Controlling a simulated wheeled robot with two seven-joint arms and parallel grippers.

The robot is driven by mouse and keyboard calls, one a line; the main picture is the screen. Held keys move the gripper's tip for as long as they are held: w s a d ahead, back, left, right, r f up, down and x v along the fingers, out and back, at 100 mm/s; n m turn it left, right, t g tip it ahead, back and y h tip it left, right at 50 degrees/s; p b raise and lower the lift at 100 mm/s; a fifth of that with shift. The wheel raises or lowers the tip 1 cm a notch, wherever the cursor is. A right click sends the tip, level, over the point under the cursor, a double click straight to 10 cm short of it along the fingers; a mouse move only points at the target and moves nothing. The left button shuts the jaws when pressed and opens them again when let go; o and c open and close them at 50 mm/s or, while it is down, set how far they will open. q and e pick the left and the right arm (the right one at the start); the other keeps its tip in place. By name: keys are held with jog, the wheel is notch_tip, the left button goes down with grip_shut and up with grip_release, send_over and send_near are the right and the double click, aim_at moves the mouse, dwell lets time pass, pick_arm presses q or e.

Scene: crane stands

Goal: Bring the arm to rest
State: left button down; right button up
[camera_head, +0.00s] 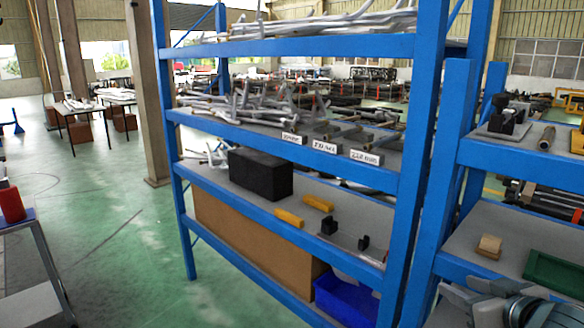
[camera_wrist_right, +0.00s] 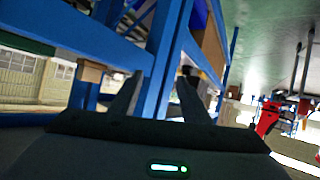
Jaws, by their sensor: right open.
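My right gripper (camera_head: 464,300) shows at the bottom right of the head view, partly cut off by the frame edge. It is in front of the right-hand blue shelf unit, near its lower shelf. In the right wrist view its two fingers (camera_wrist_right: 158,98) stand apart with nothing between them. My left gripper is not in view.
A blue shelf unit (camera_head: 300,45) holds grey metal parts, a black box (camera_head: 260,173) and yellow blocks (camera_head: 318,203). A blue bin (camera_head: 345,298) sits below. A green tray (camera_head: 555,273) and wooden block (camera_head: 489,246) lie near my right gripper.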

jog(key=s+a+f+g, duration=0.25)
jog(key=s+f, duration=0.25)
jog(key=f, duration=0.5)
jog(key=s+a+f+g, duration=0.2)
jog(key=s+a+f, duration=0.25)
jog(key=f, duration=0.65)
jog(key=s+a+f+g, duration=0.2)
jog(key=s+a+f, duration=0.4)
jog(key=s, duration=0.4)
jog(key=s+a+f+g, duration=0.3)
jog(key=s+f, duration=0.5)
jog(key=s, duration=0.2)
jog(key=s+a+x, duration=0.1)
jog(key=s+x, duration=0.1)
jog(key=x, duration=1)
jog(key=s+a+f+x, duration=0.1)
jog(key=x, duration=1.1)
jog(key=s+f+t, duration=0.1)
jog(key=s+f, duration=0.3)
jog(key=f, duration=0.4)
jog(key=s+f+n+y, duration=0.1)
jog(key=s+f, duration=0.4)
jog(key=f, duration=0.3)
jog(key=shift+a+f+t, duration=0.3)
jog(key=shift+t, duration=0.05)
